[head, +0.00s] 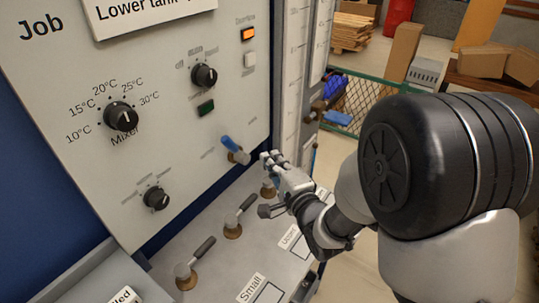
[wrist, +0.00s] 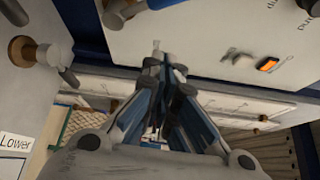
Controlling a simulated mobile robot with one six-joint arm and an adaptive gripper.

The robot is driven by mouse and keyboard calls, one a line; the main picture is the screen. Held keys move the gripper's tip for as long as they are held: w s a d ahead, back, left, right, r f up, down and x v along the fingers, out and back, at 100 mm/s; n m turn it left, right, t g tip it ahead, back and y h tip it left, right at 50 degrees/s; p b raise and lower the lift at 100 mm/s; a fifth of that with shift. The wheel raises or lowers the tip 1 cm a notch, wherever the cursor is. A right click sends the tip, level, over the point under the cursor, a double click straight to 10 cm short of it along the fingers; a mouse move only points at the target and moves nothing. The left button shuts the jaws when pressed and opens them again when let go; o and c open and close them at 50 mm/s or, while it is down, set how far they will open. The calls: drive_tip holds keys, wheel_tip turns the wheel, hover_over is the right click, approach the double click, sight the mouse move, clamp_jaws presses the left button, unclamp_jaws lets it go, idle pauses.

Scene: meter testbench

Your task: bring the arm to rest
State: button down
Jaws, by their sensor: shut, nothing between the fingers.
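My gripper (head: 268,182) is in front of the lower right part of the panel, over the ledge that carries the levers. In the wrist view my gripper (wrist: 163,66) shows its fingers drawn together with nothing held. A blue-handled lever (head: 235,148) on the panel is just left of my gripper. From these views I cannot tell whether the gripper touches either lever. My arm reaches in from the right.
The panel (head: 60,100) has a Mixer knob (head: 121,117), two smaller knobs and a lit orange button (head: 247,34). Grey-handled levers (head: 240,216) stand on the ledge below. A green mesh fence (head: 365,100) and boxes stand behind. Open floor shows past the ledge.

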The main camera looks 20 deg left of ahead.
idle(0.3)
drive_tip(key=s+d+r+n+g+h, duration=0.1)
drive_tip(key=s+d+r+n+h, duration=0.15)
drive_tip(key=d, duration=0.45)
drive_tip(key=s+d+r+n+g+h, duration=0.1)
drive_tip(key=d+h, duration=0.2)
drive_tip(key=d, duration=0.3)
drive_tip(key=s+d+r+n+h, duration=0.1)
drive_tip(key=d+r+n+h, duration=0.15)
drive_tip(key=d, duration=0.45)
drive_tip(key=s+d+n+g+h, duration=0.1)
drive_tip(key=s+d+n+g, duration=0.1)
drive_tip(key=s, duration=1)
drive_tip(key=s+d+f+n+g+h, duration=0.1)
drive_tip(key=s+d, duration=0.5)
drive_tip(key=s, duration=0.6)
drive_tip(key=n+g+h, duration=0.1)
drive_tip(key=n+g, duration=0.1)
drive_tip(key=g, duration=0.1)
drive_tip(key=shift+d+f+g, duration=0.2)
drive_tip(key=shift+d+g, duration=0.05)
drive_tip(key=shift+g, duration=0.15)
